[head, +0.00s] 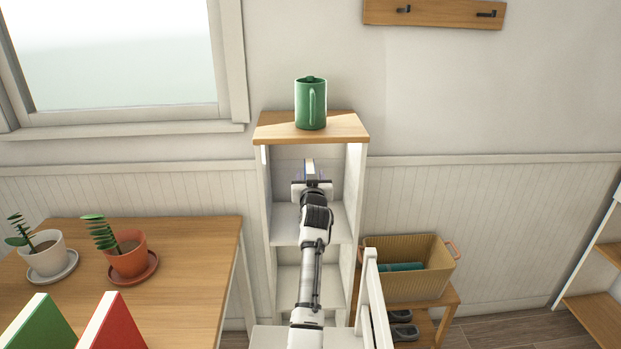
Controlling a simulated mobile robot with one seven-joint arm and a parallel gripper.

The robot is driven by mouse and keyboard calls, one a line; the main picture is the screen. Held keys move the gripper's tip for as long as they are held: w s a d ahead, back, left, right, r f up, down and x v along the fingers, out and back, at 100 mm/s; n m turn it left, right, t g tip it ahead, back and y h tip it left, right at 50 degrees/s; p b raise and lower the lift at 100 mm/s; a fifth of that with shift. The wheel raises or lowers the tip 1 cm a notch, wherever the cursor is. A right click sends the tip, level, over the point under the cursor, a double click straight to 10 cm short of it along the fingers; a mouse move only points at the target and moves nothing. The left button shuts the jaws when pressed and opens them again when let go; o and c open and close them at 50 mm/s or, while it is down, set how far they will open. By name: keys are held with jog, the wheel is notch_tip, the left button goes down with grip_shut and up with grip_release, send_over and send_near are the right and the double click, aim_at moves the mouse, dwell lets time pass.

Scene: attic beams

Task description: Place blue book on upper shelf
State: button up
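A narrow white shelf unit (357,185) with a wooden top stands against the wall. My gripper (312,182) reaches into that compartment from the front, directly at the near side of the book. The fingertips are too small and partly hidden, so I cannot tell whether they grip the book or stand apart around it. The book's lower part is hidden behind my gripper, so its contact with the shelf board (337,222) does not show.
A green mug (311,104) stands on the unit's top. At left, a wooden table (190,260) holds two potted plants, with green and red books (112,325) at its front. At right, a basket (410,285) sits on a low rack. The lower compartment is partly hidden by my arm.

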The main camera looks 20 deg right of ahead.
jog(key=shift+r, duration=0.25)
jog(key=b+v, duration=0.2)
jog(key=v, duration=1)
jog(key=shift+b, duration=0.3)
